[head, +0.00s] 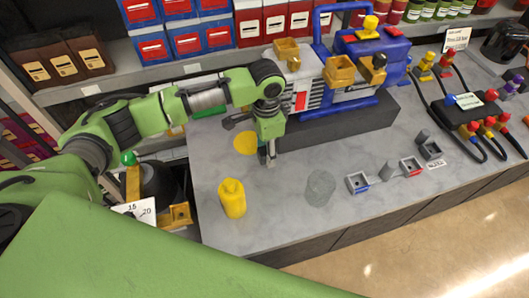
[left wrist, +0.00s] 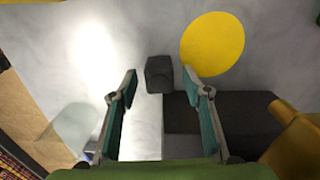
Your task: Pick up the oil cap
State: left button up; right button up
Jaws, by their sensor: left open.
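A small dark grey block (left wrist: 160,74), which looks like the oil cap, lies on the grey worktop in the left wrist view. It is in line with the gap between my left fingertips, near their far end. My left gripper (left wrist: 160,86) is open with nothing clearly between its pads. In the head view my left gripper (head: 268,158) points down at the worktop beside the pump, and the block is mostly hidden by it. I cannot tell whether the fingers reach down around the block. My right gripper is not in view.
A flat yellow disc (head: 245,143) lies left of the gripper. A yellow bottle (head: 232,197) and a translucent grey cup (head: 320,187) stand towards the front. The blue pump (head: 370,47) on its dark base (head: 340,127) is close behind. Small parts (head: 411,167) lie to the right.

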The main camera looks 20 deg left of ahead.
pick_arm(q)
jog(key=c, duration=1.2)
